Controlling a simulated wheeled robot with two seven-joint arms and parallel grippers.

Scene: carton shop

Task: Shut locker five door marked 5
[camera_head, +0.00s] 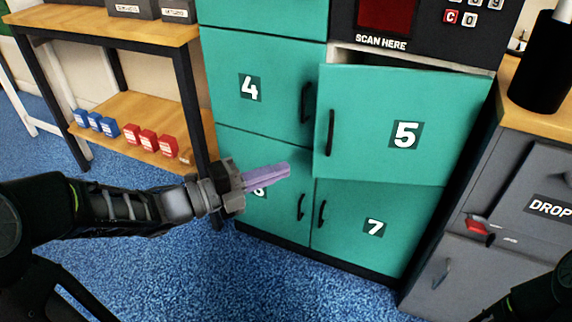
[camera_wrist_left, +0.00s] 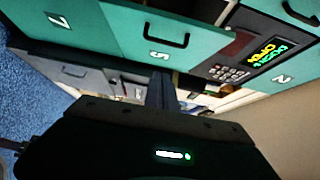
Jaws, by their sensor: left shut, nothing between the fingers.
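The teal locker five door (camera_head: 400,120), marked 5, stands ajar, with a dark gap along its top edge and its face out past the neighbouring doors. Its black vertical handle (camera_head: 330,132) is on its left side. The door also shows in the left wrist view (camera_wrist_left: 200,42), turned sideways. My left gripper (camera_head: 286,169) has its pale purple fingers shut and empty. In the head view it lies left of the door, in front of locker six's door (camera_head: 270,210), partly hiding its number. Its fingers also show in the wrist view (camera_wrist_left: 162,88). My right gripper is out of view.
Locker four (camera_head: 250,65) and locker seven (camera_head: 370,245) look shut. A scan panel (camera_head: 430,20) with a keypad is above door five. A shelf bench (camera_head: 120,30) stands left, a grey drop cabinet (camera_head: 520,170) right. Blue carpet (camera_head: 250,285) is open in front.

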